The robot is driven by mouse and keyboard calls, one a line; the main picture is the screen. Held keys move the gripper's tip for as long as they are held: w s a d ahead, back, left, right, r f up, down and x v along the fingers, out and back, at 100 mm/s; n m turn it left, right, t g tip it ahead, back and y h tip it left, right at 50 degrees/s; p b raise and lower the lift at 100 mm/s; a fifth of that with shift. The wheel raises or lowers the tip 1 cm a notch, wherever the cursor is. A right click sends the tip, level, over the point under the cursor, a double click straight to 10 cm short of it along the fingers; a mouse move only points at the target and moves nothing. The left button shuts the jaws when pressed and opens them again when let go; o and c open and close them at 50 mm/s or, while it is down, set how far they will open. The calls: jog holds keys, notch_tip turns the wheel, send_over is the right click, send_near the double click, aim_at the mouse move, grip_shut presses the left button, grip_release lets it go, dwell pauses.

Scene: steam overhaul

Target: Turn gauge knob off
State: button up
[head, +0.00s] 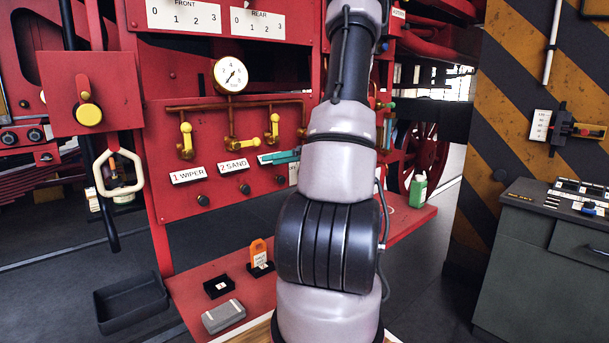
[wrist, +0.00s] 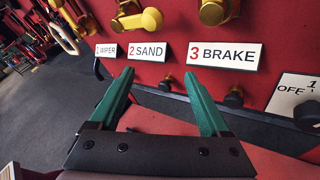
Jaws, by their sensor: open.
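A black knob (wrist: 308,116) sits on a white plate marked OFF and 1 (wrist: 290,95) at the right edge of the wrist view. The knob is cut off by the frame, and I cannot tell its setting. In the head view my arm hides that spot. A round white pressure gauge (head: 230,75) is on the red panel, its needle off the vertical. My gripper (wrist: 158,74) has green fingers, open and empty. It is left of the knob, apart from it, below the 2 SAND and 3 BRAKE labels. In the head view the green fingers (head: 280,156) show left of my arm.
Yellow valve handles (head: 186,140) sit above the labels, with small black knobs (head: 245,188) below. A red ledge (head: 190,290) carries an orange tag (head: 259,252) and a grey block (head: 223,316). A dark tray (head: 130,302) stands left. A grey cabinet (head: 535,270) stands right.

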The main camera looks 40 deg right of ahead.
jog(key=s+d+f+m+t+h, duration=0.1)
jog(key=d+f+m+t+h, duration=0.35)
jog(key=d, duration=0.45)
jog(key=s+d+f+m+t+h, duration=0.1)
jog(key=s+d+f+m+h, duration=0.15)
jog(key=d+f+m, duration=0.45)
jog(key=shift+m, duration=0.45)
jog(key=w, duration=0.3)
jog(key=w+r, duration=0.1)
jog(key=w, duration=0.7)
jog(key=shift+w+d+r, duration=0.2)
jog(key=shift+d+r, duration=0.1)
jog(key=shift+d, duration=0.05)
grip_shut()
